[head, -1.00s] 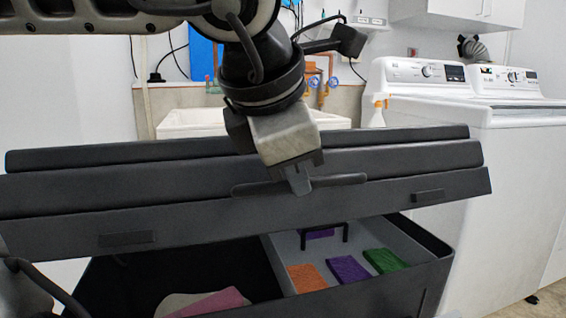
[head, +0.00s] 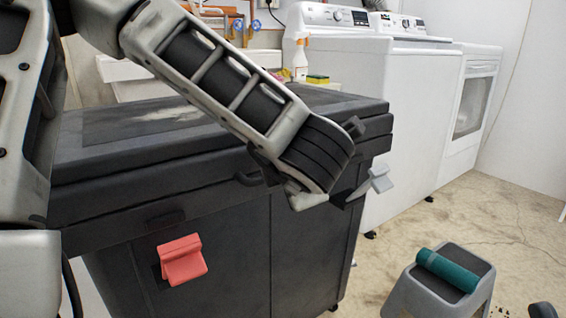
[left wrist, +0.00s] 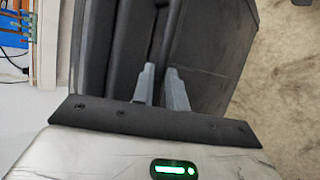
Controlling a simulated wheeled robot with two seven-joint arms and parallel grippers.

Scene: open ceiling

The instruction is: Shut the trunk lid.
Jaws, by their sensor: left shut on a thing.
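The dark grey trunk (head: 230,250) stands in front of me with its lid (head: 110,165) lowered over the box. The inside is hidden and no gap shows along the visible front edge, though I cannot tell whether the lid is fully seated. My left arm crosses the lid, and its wrist hides the middle of the front handle (head: 248,180). In the left wrist view my left gripper (left wrist: 161,80) is shut on the lid handle (left wrist: 168,30). My right gripper is out of view.
White washing machines (head: 400,90) stand behind and right of the trunk. A grey stool (head: 440,285) with a teal roll (head: 447,270) stands at front right. A spray bottle (head: 299,58) and sponge (head: 318,79) are behind the lid. Floor between stool and machines is clear.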

